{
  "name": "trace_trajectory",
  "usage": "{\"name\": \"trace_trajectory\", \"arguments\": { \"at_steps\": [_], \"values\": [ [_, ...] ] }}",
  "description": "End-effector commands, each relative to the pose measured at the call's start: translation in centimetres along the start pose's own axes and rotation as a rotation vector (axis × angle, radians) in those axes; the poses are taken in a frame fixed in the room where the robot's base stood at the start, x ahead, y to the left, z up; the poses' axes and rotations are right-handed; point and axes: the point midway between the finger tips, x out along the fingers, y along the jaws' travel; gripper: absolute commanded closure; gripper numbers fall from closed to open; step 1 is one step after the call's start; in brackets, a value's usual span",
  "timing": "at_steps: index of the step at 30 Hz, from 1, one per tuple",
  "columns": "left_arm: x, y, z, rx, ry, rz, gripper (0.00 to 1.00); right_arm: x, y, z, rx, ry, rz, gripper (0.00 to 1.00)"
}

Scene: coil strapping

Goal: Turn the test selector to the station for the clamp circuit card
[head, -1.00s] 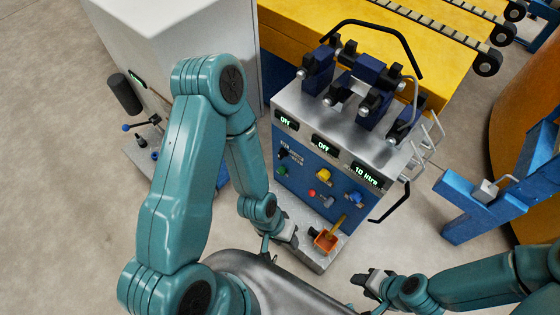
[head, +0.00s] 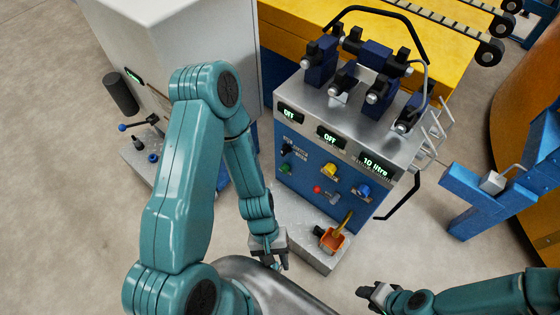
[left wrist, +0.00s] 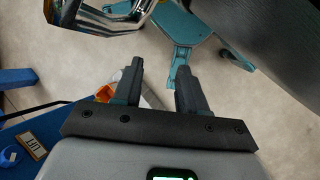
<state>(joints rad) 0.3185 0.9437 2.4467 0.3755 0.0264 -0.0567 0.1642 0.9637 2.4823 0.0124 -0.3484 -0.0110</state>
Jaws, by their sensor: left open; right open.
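The cabinet's blue front panel (head: 310,181) carries a black knob (head: 287,149), a yellow knob (head: 329,170) and a blue knob (head: 363,190). Its lettering is too small to read, so I cannot tell which is the test selector. Three displays above read OFF (head: 290,114), OFF (head: 330,136) and 10 litre (head: 377,164). No circuit card is recognizable. My left gripper (head: 277,266) is open, low in front of the cabinet and apart from the knobs; its fingers also show in the left wrist view (left wrist: 159,75). My right gripper (head: 368,294) is open and empty, right of the cabinet's base.
An orange container (head: 333,240) with a yellow handle sits on the cabinet's grey base ledge (head: 300,232). Blue and black valve blocks (head: 376,88) stand on top. A black handle bar (head: 402,199) sticks out at the right. A blue frame (head: 475,205) stands further right.

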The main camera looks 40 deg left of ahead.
Motion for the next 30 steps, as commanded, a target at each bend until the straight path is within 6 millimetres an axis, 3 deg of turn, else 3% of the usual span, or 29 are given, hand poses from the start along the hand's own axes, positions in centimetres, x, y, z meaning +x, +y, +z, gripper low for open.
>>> {"name": "trace_trajectory", "arguments": {
  "at_steps": [1, 4, 8, 11, 13, 16, 19, 21, 24, 27, 30],
  "values": [
    [1.6, -0.6, -0.3, -0.081, -0.053, 0.021, 0.58, 1.9, 0.7, -0.1, 0.000, 0.000, 0.000, 0.57],
    [3.1, -0.8, 0.2, -0.260, -0.182, 0.091, 0.58, 4.2, 1.5, -0.1, 0.000, 0.000, 0.000, 0.57],
    [4.8, 0.7, -0.7, -0.553, -0.379, 0.289, 0.58, 8.1, 2.9, -0.2, 0.002, 0.002, 0.000, 0.57],
    [5.0, 3.0, -5.0, -0.833, -0.532, 0.601, 0.58, 12.4, 4.5, -0.2, 0.004, 0.003, -0.001, 0.57],
    [3.6, 3.5, -10.3, -1.016, -0.590, 0.897, 0.58, 15.2, 5.6, -0.2, 0.007, 0.004, -0.002, 0.57],
    [0.7, 1.0, -18.5, -1.200, -0.561, 1.327, 0.58, 18.3, 6.8, -0.2, 0.010, 0.004, -0.003, 0.57],
    [-2.1, -3.8, -24.5, -1.296, -0.447, 1.681, 0.58, 20.4, 7.6, -0.1, 0.013, 0.005, -0.004, 0.57],
    [-3.6, -6.8, -26.7, -1.324, -0.362, 1.846, 0.58, 21.1, 7.9, -0.1, 0.015, 0.006, -0.004, 0.57],
    [-4.9, -9.3, -28.1, -1.338, -0.282, 1.974, 0.58, 21.5, 8.1, -0.1, 0.016, 0.007, -0.005, 0.57],
    [-5.5, -9.8, -28.8, -1.339, -0.255, 2.011, 0.58, 21.5, 8.1, -0.1, 0.017, 0.008, -0.005, 0.57],
    [-5.9, -8.8, -29.7, -1.336, -0.256, 2.010, 0.58, 21.7, 8.2, -0.2, 0.018, 0.009, -0.004, 0.57]
  ]
}}
